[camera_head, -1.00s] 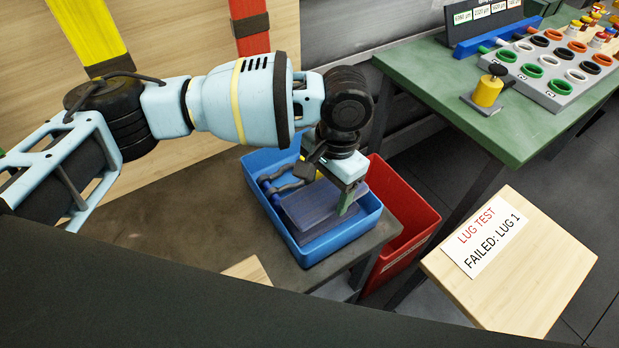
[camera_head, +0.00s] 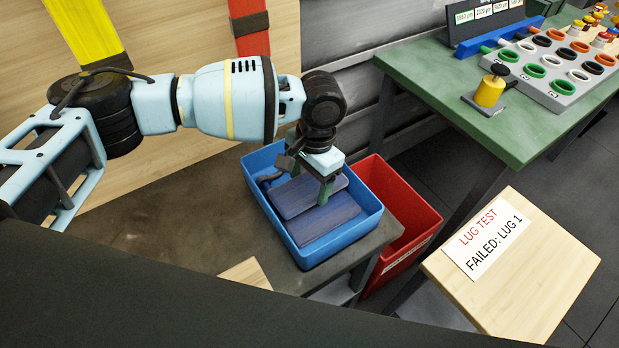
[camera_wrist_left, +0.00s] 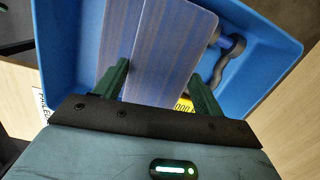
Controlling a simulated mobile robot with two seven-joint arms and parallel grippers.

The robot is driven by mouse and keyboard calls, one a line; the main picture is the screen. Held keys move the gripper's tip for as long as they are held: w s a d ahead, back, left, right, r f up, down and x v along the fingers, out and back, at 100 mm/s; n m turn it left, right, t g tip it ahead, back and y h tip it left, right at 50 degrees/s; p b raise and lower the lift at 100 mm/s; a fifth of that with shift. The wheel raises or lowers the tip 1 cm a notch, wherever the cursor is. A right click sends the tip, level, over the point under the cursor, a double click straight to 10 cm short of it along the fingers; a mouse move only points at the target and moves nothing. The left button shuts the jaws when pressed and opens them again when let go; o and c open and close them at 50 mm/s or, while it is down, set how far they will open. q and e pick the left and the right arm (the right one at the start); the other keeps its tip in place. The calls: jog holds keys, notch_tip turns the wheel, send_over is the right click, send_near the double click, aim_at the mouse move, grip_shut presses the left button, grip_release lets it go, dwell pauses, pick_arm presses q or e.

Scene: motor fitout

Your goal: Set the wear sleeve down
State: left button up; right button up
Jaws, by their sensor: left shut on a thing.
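The wear sleeve (camera_head: 300,196) looks like a flat blue-purple slab with fine stripes. My left gripper (camera_head: 326,188) is shut on it at its right end, inside the blue tray (camera_head: 366,228). In the left wrist view the sleeve (camera_wrist_left: 172,45) runs between the two green fingers of my left gripper (camera_wrist_left: 160,88). A second similar slab (camera_head: 327,220) lies in the tray, partly under the held one; it also shows in the left wrist view (camera_wrist_left: 118,35). I cannot tell whether the held sleeve touches it. My right gripper is not in view.
A grey-blue curved part (camera_wrist_left: 229,58) lies in the tray beside the sleeve. The tray stands on a dark bench (camera_head: 195,225). A red bin (camera_head: 405,205) stands beyond it. A wooden board with a failed lug test label (camera_head: 485,245) and a green table (camera_head: 440,95) are to the right.

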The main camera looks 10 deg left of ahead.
aim_at(315, 182)
pick_arm(q)
jog(key=shift+f, duration=0.25)
jog(key=o, duration=1)
jog(key=r, duration=0.8)
jog(key=w+d+r, duration=0.1)
jog(key=r, duration=0.3)
jog(key=shift+r, duration=0.3)
